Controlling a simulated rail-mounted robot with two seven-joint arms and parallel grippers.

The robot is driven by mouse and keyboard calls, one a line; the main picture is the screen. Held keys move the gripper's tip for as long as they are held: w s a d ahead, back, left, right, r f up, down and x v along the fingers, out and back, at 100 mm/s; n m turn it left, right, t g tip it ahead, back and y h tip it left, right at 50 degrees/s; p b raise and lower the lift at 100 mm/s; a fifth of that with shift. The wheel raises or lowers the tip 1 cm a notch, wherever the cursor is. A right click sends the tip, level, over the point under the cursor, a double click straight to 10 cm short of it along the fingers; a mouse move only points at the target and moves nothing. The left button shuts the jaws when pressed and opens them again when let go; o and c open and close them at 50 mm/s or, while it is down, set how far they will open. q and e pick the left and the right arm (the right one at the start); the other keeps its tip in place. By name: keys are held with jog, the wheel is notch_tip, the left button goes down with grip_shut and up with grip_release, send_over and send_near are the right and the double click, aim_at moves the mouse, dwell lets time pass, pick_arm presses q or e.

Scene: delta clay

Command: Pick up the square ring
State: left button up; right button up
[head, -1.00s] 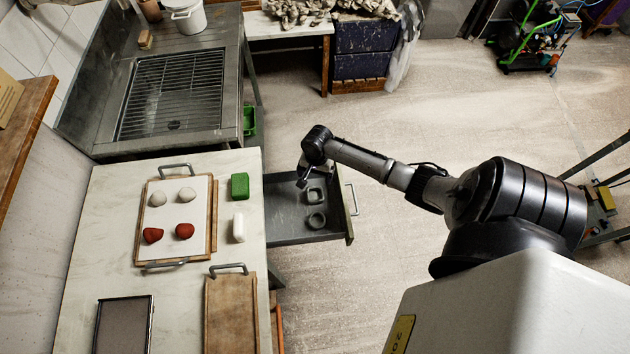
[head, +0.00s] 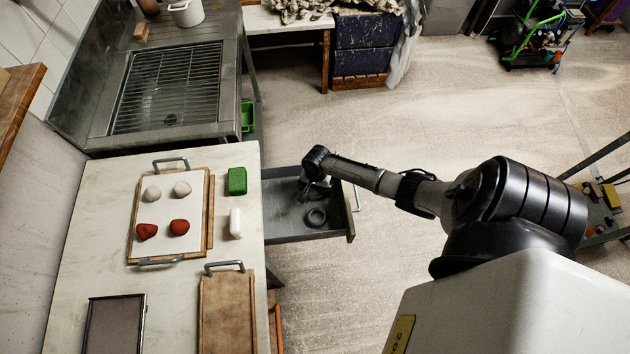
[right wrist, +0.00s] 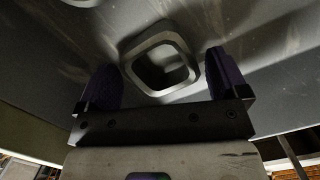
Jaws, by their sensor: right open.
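The square ring (right wrist: 160,64) is a grey, hollow square with rounded corners. In the right wrist view it lies on the drawer floor between the two dark fingers of my right gripper (right wrist: 170,82). The fingers are apart, and the ring looks slightly beyond or between their tips; I cannot tell whether they touch it. In the head view my right gripper (head: 306,191) is down inside the open drawer (head: 284,222) and hides the square ring. My left gripper does not show.
A round grey ring (head: 316,217) lies in the drawer close to my right gripper. The drawer walls surround the gripper. The worktop (head: 100,255) to the left holds a board (head: 160,222) with grey and red lumps, a green block (head: 237,181) and a white block (head: 235,223).

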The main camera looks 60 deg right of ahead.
jog(key=shift+f, duration=0.6)
jog(key=c, duration=1.1)
